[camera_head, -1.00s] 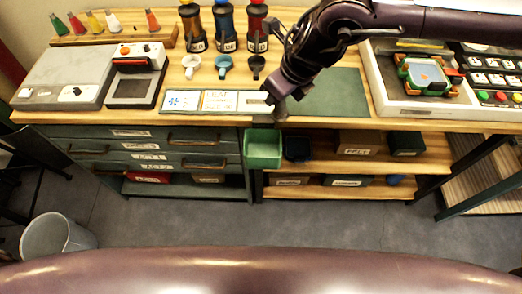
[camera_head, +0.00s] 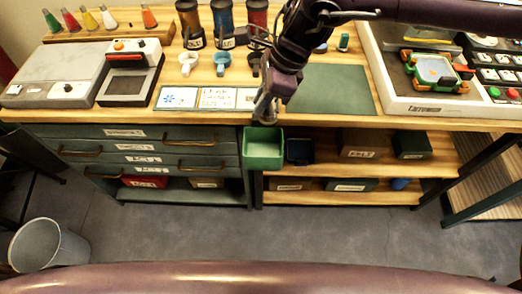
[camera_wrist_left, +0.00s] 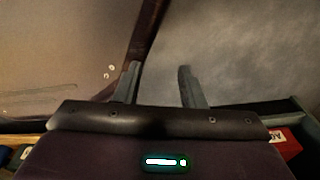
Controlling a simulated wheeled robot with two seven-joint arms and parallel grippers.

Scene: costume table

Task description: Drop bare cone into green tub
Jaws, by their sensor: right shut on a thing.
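The green tub (camera_head: 263,155) hangs at the table's front edge, its open top facing up. My right gripper (camera_head: 265,112) comes down from the upper right and sits just above the tub's back rim. It is shut on a small pale thing, likely the bare cone, mostly hidden by the fingers. My left gripper (camera_wrist_left: 160,85) shows only in the left wrist view, with its two fingers apart and nothing between them.
A wooden rack (camera_head: 105,33) holds several coloured cones at the back left. Cards (camera_head: 215,98) and a green mat (camera_head: 332,90) lie near the tub. A dark bin (camera_head: 299,151) stands right of the tub. A grey bucket (camera_head: 48,246) stands on the floor.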

